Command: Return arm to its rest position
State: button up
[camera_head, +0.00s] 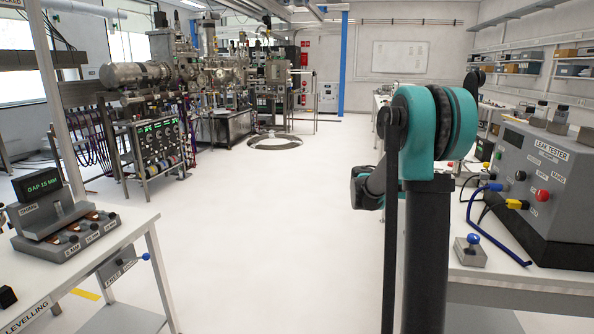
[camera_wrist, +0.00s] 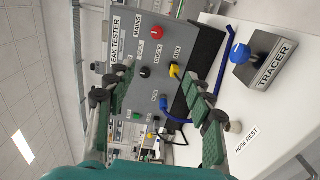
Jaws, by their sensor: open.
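My arm shows in the head view as a dark upright column with a teal and black joint (camera_head: 425,125); a lower link extends behind it, and the gripper cannot be made out there. In the wrist view my gripper (camera_wrist: 145,94) has its two green-padded fingers spread apart, with nothing between them.
The tracer block (camera_wrist: 262,62) with a blue knob sits on the white bench by the leak tester, also in the head view (camera_head: 470,252). A blue hose (camera_head: 495,232) loops there. A levelling table (camera_head: 115,240) stands left. The white floor (camera_head: 270,220) between is clear.

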jog(key=s+a+f+n+t+y, duration=0.1)
jog(key=s+a+f+t+y, duration=0.15)
jog(key=s+f+y, duration=0.4)
jog(key=s+a+f+n+t+y, duration=0.2)
jog(key=s+a+f, duration=0.2)
jog(key=f, duration=0.5)
jog(key=s+a+f+t+y, duration=0.2)
jog(key=s+a+f+y, duration=0.2)
jog(key=a, duration=0.5)
jog(key=s+a+f+t+y, duration=0.1)
jog(key=s+a+f+y, duration=0.4)
jog(key=s+a+f, duration=0.2)
jog(key=shift+s+a+m+t, duration=0.25)
jog(key=shift+a+m+t, duration=0.1)
jog(key=shift+a, duration=0.85)
